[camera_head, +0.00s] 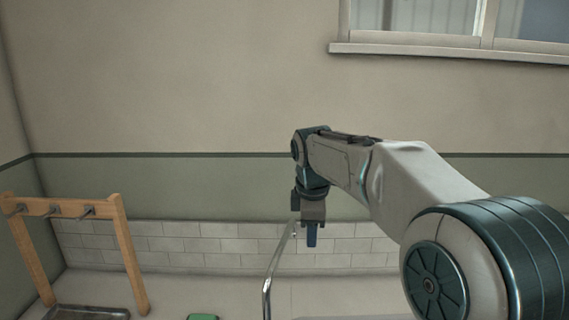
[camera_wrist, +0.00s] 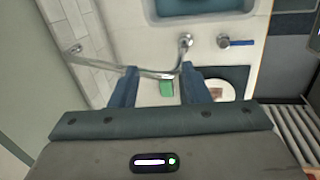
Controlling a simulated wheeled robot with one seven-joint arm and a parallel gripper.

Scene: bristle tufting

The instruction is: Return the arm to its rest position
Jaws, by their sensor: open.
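My gripper (camera_head: 311,235) points down at the end of my outstretched arm in the head view, in front of the tiled wall. In the wrist view my gripper (camera_wrist: 160,68) has its two blue fingers spread wide apart, with nothing held between them. A small green block (camera_wrist: 166,88) shows in the gap, apparently on the counter below. A green thing (camera_head: 202,317) is cut off by the bottom edge of the head view.
A curved metal tap (camera_head: 270,275) rises close to my gripper. A wooden rack with hooks (camera_head: 68,209) stands at left over a metal tray (camera_head: 90,313).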

